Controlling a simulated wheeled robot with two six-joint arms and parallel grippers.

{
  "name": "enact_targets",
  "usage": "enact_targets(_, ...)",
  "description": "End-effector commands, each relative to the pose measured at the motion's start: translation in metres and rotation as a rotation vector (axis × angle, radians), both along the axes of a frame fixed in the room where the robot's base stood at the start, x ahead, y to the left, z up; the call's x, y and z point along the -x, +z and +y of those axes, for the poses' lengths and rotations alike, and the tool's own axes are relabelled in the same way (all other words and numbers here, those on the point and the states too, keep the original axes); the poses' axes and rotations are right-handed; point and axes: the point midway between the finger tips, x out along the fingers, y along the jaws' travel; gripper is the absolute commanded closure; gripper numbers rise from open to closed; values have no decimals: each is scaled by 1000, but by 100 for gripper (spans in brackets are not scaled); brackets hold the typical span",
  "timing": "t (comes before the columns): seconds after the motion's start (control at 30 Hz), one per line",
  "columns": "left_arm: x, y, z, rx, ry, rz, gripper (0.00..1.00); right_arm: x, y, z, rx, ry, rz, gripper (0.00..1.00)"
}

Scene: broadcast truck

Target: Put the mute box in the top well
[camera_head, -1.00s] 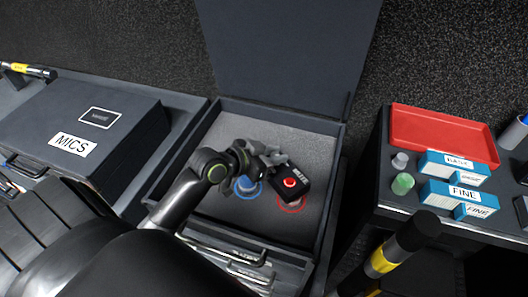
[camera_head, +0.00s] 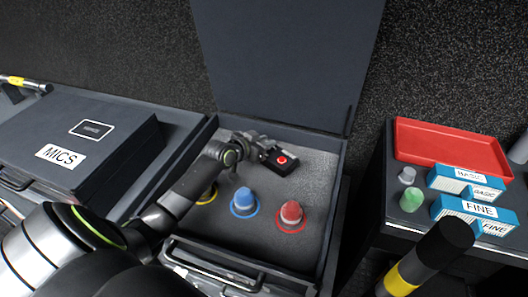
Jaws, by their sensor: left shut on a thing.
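The mute box (camera_head: 280,161) is a small black box with a red button on top and a pale label. My left gripper (camera_head: 262,150) is shut on it, inside the outline of the open case, toward its back. I cannot tell whether the box touches the grey foam (camera_head: 318,165). No well outline shows clearly; the arm and box cover part of the foam. My right gripper is not in view.
A blue knob (camera_head: 244,202) and a red knob (camera_head: 291,215) stand in coloured rings at the case front. A yellow ring (camera_head: 208,195) is partly behind my arm. The raised lid (camera_head: 285,60) stands behind. A MICS case (camera_head: 80,140) is left; a red tray (camera_head: 455,150) and blue boxes are right.

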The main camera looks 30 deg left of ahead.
Motion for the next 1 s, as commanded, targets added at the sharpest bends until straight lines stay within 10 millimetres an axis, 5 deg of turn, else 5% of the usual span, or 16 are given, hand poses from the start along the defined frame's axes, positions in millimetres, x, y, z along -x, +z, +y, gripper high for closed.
enact_targets(0.2, 0, -30, 0, 3, 1, 1, 100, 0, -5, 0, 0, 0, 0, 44)
enact_targets(0.53, 0, -33, 0, 1, 0, 0, 100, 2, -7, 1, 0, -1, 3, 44)
enact_targets(0.57, 1, -33, 0, 1, 0, 2, 74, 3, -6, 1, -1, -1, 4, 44)
enact_targets(0.7, 1, -33, 0, 1, 0, 2, 56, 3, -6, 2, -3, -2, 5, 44)
enact_targets(1.0, 1, -32, 0, 1, 0, 2, 55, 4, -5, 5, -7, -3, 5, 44)
